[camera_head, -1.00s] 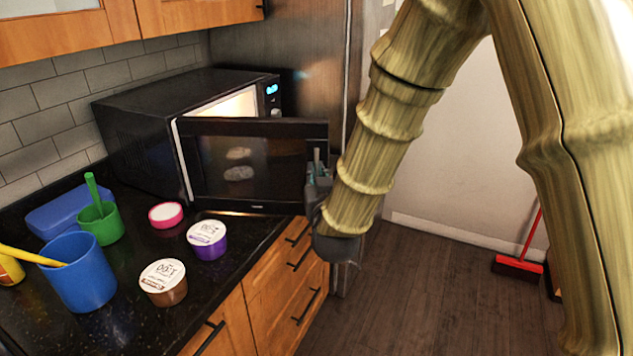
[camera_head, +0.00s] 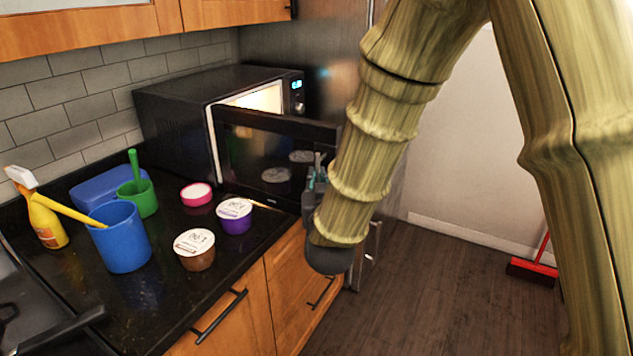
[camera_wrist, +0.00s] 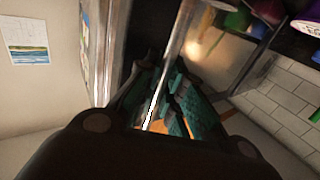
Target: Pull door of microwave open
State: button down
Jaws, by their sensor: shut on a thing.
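The black microwave (camera_head: 175,112) stands on the dark counter against the tiled wall, its lit inside showing above the door. Its door (camera_head: 262,160) is partly open, swung out over the counter toward the front. My gripper (camera_head: 316,182) is at the door's free edge, partly hidden by my arm. In the wrist view, the green-padded fingers of my gripper (camera_wrist: 168,98) are shut on a long, shiny bar at the door (camera_wrist: 176,55). The exact contact is partly hidden.
On the counter stand a blue cup (camera_head: 120,238), a green cup (camera_head: 138,196), a yellow spray bottle (camera_head: 46,222) and several small tubs, including a purple one (camera_head: 235,215) in front of the door. Open floor (camera_head: 430,290) lies at right, with a red broom (camera_head: 532,270).

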jog(key=c, duration=1.5)
grip_release()
jog(key=shift+d, duration=0.15)
jog(key=shift+s, duration=3.8)
